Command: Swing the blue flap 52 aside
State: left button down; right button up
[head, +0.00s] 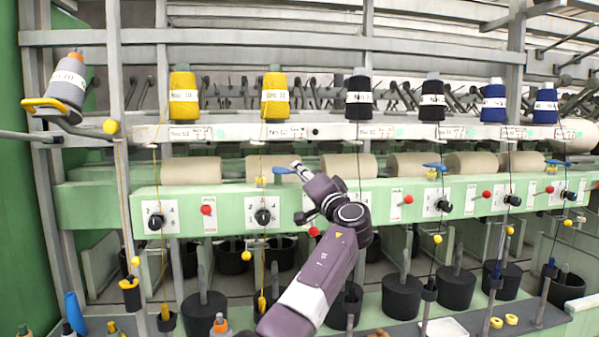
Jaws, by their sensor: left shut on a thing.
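The flap's blue end sticks out to the left of the fingers, and the fingers hide the rest. My right gripper is not in view.
Two more blue flaps (435,167) lie further right along the rail. A black knob (263,216) and red buttons (206,210) line the green rail (330,200). A yellow bobbin (275,98) stands above, with thread running down. Black cans (402,297) stand below.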

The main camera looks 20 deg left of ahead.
pick_arm(q)
jog(key=shift+w+d+f, duration=0.15)
jog(key=shift+f, duration=0.35)
jog(key=c, duration=1.9)
grip_release()
jog(key=shift+w+d, duration=0.1)
jog(key=shift+d, duration=0.1)
jog(key=shift+c, duration=0.2)
jog(key=v, duration=1.1)
jog(key=shift+s+d, duration=0.25)
jog(key=shift+s, duration=0.15)
